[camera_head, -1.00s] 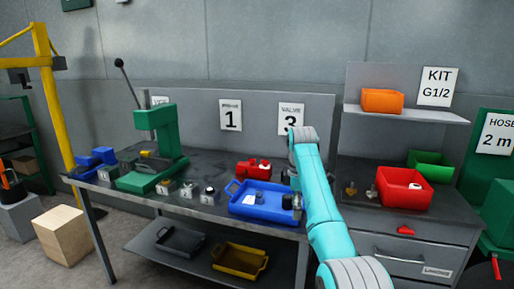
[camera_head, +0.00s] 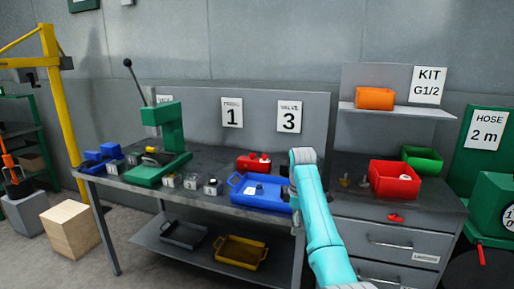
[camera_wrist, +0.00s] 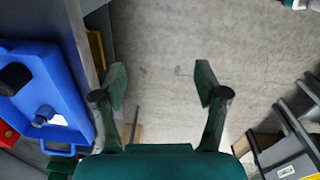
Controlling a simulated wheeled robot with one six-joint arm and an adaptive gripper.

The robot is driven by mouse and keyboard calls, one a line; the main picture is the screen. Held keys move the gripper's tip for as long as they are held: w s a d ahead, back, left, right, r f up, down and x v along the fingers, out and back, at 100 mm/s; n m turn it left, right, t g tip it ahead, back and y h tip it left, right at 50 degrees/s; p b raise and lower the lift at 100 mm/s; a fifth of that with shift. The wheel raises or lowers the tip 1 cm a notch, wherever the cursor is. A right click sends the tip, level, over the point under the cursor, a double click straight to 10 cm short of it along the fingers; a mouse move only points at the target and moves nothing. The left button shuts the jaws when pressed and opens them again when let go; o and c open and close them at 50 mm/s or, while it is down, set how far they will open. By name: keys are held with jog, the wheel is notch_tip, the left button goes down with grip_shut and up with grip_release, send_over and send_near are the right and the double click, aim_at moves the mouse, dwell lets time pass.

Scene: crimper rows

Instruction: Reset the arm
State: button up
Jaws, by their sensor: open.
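My turquoise arm (camera_head: 318,220) stands bent upward in front of the workbench's right end in the head view. My gripper (camera_wrist: 160,88) shows in the wrist view with its two dark green fingers spread wide. Nothing is between the fingers; bare grey floor lies beyond them. In the head view the gripper is mostly hidden behind the arm. The blue tray (camera_head: 250,204) on the bench lies just left of the arm. It also shows at the left of the wrist view (camera_wrist: 72,98), beside the left finger and apart from it.
The workbench (camera_head: 217,198) carries a green press (camera_head: 172,130) and a red box (camera_head: 250,165). A grey drawer cabinet (camera_head: 352,235) with a red bin (camera_head: 394,188) stands right of the arm. Two trays lie on the lower shelf. Clear floor shows between bench and cabinet in the wrist view.

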jog(key=s+d+f+m+t, duration=0.1)
jog(key=s+f, duration=0.2)
jog(key=f, duration=0.7)
jog(key=s+f+m+t, duration=0.1)
jog(key=s+f+m, duration=0.15)
jog(key=f, duration=0.65)
jog(key=s+d+f+m+t, duration=0.1)
jog(key=s+f, duration=0.2)
jog(key=f, duration=0.7)
jog(key=s+d+f+m+t, duration=0.1)
jog(key=s+f+m+t, duration=0.1)
jog(key=s+f, duration=0.6)
jog(key=s+d+f+m+t, duration=0.15)
jog(key=s+f, duration=0.25)
jog(key=s, duration=0.7)
jog(key=s+r+m+t, duration=0.2)
jog(key=s+r, duration=0.1)
jog(key=s, duration=0.9)
jog(key=s+r+m+t, duration=0.2)
jog(key=s+r, duration=0.1)
jog(key=s, duration=0.9)
jog(key=s+r+m+t, duration=0.2)
jog(key=s+r, duration=0.6)
jog(key=r, duration=0.3)
jog(key=s+d+r+m+t, duration=0.1)
jog(key=s+r+m, duration=0.1)
jog(key=s+r, duration=0.7)
notch_tip(320, 180, up, 3)
jog(key=shift+f+t, duration=0.1)
jog(key=shift+t, duration=0.25)
